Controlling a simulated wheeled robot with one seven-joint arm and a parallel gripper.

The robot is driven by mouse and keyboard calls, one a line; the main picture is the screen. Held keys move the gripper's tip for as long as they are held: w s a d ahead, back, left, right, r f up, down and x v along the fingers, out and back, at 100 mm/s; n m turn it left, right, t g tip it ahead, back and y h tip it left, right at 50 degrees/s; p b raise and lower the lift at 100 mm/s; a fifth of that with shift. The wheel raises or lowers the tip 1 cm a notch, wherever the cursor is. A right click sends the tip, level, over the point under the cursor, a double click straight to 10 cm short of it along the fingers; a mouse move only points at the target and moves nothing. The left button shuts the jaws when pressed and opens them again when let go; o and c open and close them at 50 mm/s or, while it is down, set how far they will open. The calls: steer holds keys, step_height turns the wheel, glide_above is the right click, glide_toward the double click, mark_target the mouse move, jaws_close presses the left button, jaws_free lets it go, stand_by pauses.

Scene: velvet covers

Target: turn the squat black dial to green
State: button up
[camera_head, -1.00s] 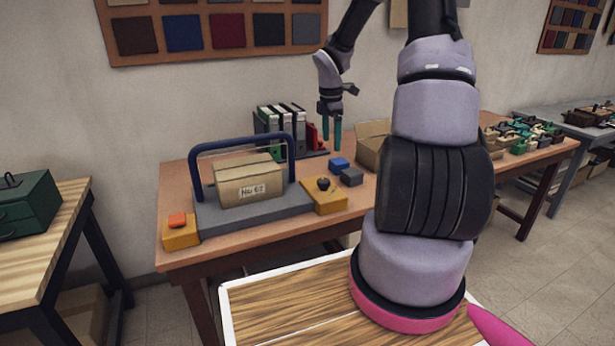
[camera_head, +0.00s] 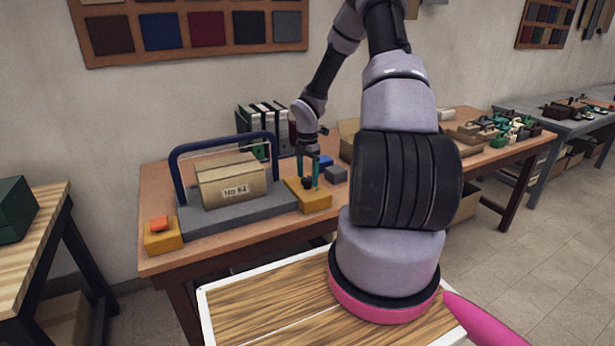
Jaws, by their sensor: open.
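The squat black dial (camera_head: 307,183) sits on top of a yellow-orange box (camera_head: 313,200) at the right end of a grey base on the table. My gripper (camera_head: 308,178) points down over it with teal fingers. The fingers are open, one on each side of the dial. Whether they touch it I cannot tell. No green mark shows on the dial's box at this size.
A blue arched handle (camera_head: 222,139) and a carton (camera_head: 229,182) stand on the grey base (camera_head: 240,213) left of the dial. An orange button (camera_head: 159,223) is at the far left. Blue (camera_head: 322,162) and grey blocks (camera_head: 336,174) lie close behind the dial.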

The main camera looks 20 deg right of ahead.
steer(key=shift+f, duration=0.25)
steer(key=c, duration=1.4)
